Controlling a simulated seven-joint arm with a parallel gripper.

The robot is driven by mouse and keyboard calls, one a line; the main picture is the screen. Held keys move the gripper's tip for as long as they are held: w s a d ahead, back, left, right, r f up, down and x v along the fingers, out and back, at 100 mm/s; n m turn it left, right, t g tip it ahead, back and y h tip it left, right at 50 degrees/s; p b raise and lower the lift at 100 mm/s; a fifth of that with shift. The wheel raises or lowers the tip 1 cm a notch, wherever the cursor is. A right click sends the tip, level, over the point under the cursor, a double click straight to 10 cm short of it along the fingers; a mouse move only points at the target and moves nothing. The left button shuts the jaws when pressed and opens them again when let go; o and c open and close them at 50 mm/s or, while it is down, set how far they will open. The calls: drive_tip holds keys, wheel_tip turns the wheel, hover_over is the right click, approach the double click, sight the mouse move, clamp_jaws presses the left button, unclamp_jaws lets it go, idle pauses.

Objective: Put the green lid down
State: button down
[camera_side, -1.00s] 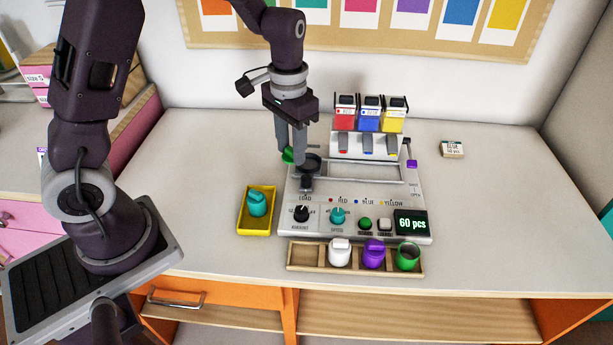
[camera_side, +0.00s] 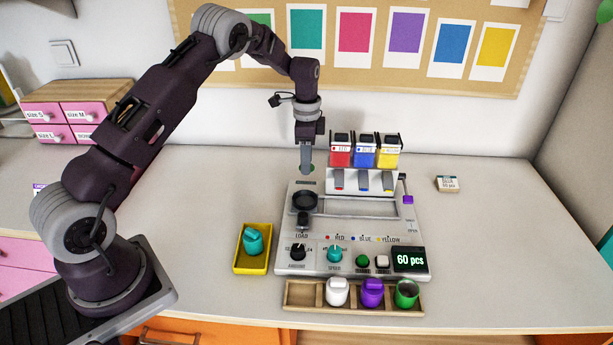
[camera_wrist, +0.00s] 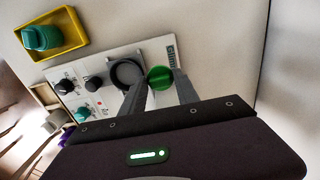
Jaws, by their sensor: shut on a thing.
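The green lid (camera_wrist: 160,77) is held between the two fingers of my gripper (camera_wrist: 162,88) in the wrist view. In the side view my gripper (camera_side: 307,172) points down at the back left of the grey machine, and only a bit of green lid (camera_side: 313,168) shows beside the fingers. The lid is near the black round cup (camera_side: 305,201) of the machine, on its back side. I cannot tell whether the lid touches the surface below. An open green jar (camera_side: 406,294) without a lid stands at the right end of the wooden rack.
The wooden rack (camera_side: 303,297) also holds a white jar (camera_side: 337,291) and a purple jar (camera_side: 372,293). A yellow tray (camera_side: 240,266) with a teal jar (camera_side: 253,241) stands left of the machine (camera_side: 285,258). Three dispensers (camera_side: 364,151) stand behind it.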

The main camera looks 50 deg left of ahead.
wheel_tip(320, 180, down, 4)
drive_tip(key=shift+f, duration=0.1)
drive_tip(key=shift+f, duration=0.2)
drive_tip(key=shift+f, duration=0.35)
drive_tip(key=c, duration=0.9)
unclamp_jaws()
